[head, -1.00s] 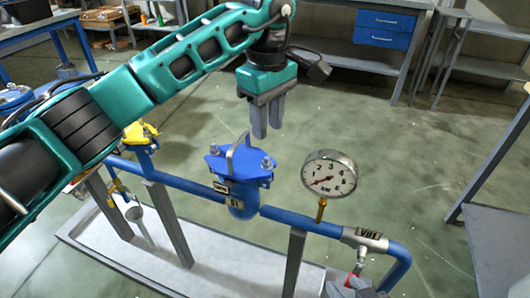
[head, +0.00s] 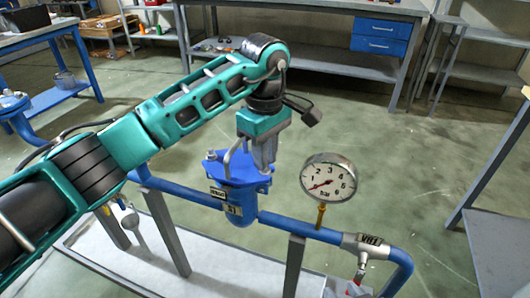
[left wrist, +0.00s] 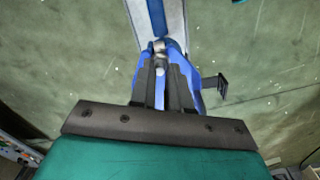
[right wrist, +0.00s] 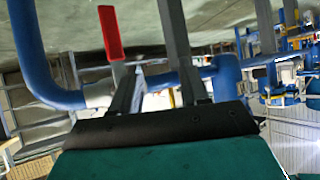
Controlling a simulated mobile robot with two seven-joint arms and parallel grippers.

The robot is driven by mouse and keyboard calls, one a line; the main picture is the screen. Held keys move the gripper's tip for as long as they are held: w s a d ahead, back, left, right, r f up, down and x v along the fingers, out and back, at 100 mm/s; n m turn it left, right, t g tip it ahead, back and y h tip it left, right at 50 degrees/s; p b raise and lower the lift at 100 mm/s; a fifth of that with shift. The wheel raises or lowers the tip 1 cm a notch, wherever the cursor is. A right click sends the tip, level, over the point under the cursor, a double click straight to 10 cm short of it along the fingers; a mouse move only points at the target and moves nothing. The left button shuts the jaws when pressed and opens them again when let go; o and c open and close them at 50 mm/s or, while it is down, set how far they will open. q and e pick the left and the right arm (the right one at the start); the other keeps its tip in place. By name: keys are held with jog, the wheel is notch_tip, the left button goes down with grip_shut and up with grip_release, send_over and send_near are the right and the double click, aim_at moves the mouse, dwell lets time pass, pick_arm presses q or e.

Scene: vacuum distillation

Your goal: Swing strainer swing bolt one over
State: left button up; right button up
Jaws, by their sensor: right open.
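The blue strainer (head: 240,199) stands upright in the blue pipe line, its flanged lid on top and a curved metal handle (head: 229,160) beside my fingers. My left gripper (head: 265,168) points down over the right side of the lid. In the left wrist view, a metal swing bolt end (left wrist: 160,47) shows between or just beyond its fingertips (left wrist: 160,66). The fingers are close together, and I cannot tell whether they touch the bolt. Another bolt top (head: 211,155) shows at the lid's left. My right gripper (right wrist: 157,85) is open and outside the head view.
A pressure gauge (head: 328,178) rises from the pipe just right of the strainer. A valve tagged V81 (head: 367,241) follows. A red lever (right wrist: 110,33) and blue pipe (right wrist: 65,97) are near my right gripper. Grey supports stand in a pale tray (head: 140,262). Floor behind is open.

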pick_arm(q)
grip_shut()
pick_arm(e)
jog(key=shift+d+f, duration=0.1)
jog(key=shift+f, duration=0.15)
jog(key=shift+s, duration=0.1)
pick_arm(q)
jog(key=shift+d, duration=0.1)
jog(key=shift+s+d+r+t+y+p, duration=0.1)
jog(key=shift+s+d+t+y+p, duration=0.1)
jog(key=shift+d+y, duration=0.2)
jog(key=shift+s+d+t+y+p, duration=0.1)
jog(key=shift+d+y+p, duration=0.15)
jog(key=shift+y, duration=0.25)
jog(key=shift+s+d+f+t+y, duration=0.1)
jog(key=shift+d+f+t+y, duration=0.1)
jog(key=shift+d+y, duration=0.3)
jog(key=shift+s+d+f+t+y, duration=0.1)
jog(key=shift+d+f+y, duration=0.15)
jog(key=shift+y, duration=0.35)
pick_arm(e)
jog(key=shift+d+r, duration=0.1)
jog(key=shift+r, duration=0.15)
pick_arm(q)
jog(key=shift+o, duration=2)
grip_release()
jog(key=shift+r, duration=0.1)
jog(key=shift+d+r, duration=0.1)
